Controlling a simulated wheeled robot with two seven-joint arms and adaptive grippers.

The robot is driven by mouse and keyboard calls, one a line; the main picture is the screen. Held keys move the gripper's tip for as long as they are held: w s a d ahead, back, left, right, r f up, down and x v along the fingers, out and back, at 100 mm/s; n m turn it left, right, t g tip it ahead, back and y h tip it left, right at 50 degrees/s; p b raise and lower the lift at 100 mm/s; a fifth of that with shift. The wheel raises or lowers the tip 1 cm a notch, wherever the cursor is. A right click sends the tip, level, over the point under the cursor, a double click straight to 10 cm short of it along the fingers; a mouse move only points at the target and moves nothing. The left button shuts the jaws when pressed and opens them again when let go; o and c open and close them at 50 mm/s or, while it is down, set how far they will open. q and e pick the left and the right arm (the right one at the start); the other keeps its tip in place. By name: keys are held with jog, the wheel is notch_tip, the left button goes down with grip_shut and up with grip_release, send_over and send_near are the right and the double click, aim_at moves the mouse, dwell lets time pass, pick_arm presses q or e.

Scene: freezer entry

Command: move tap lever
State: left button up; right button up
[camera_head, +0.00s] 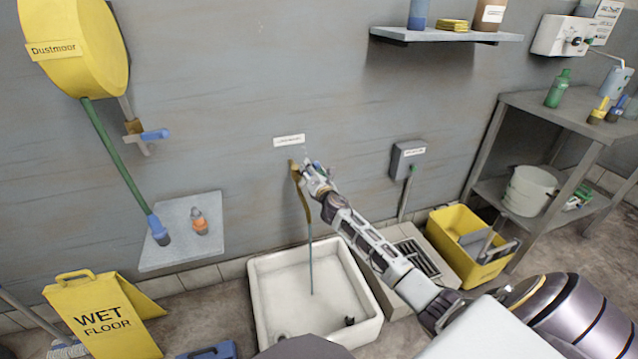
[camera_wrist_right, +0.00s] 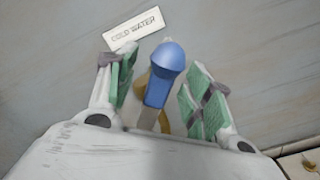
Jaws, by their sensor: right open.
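The tap's blue lever (camera_wrist_right: 160,75) with its rounded end stands between the two green-padded fingers of my right gripper (camera_wrist_right: 163,88) in the wrist view. The fingers are open, with visible gaps on both sides of the lever. In the head view my right gripper (camera_head: 309,170) is up at the wall and covers most of the lever. The brass tap spout (camera_head: 303,195) shows beside it. A thin stream (camera_head: 311,265) runs from the spout down to the white sink (camera_head: 262,300). My left gripper is not in view.
A "COLD WATER" label (camera_wrist_right: 138,28) is on the wall just above the tap. A hose reel (camera_head: 75,45) and another blue-handled valve (camera_head: 154,135) are at the left. A grey wall box (camera_head: 407,160), yellow bucket (camera_head: 465,265) and metal table (camera_head: 545,110) are at the right.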

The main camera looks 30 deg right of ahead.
jog(key=v, duration=1.1)
jog(key=shift+s, duration=0.3)
dwell(0.3)
jog(key=shift+a+f, duration=0.1)
jog(key=shift+a, duration=0.1)
dwell(0.5)
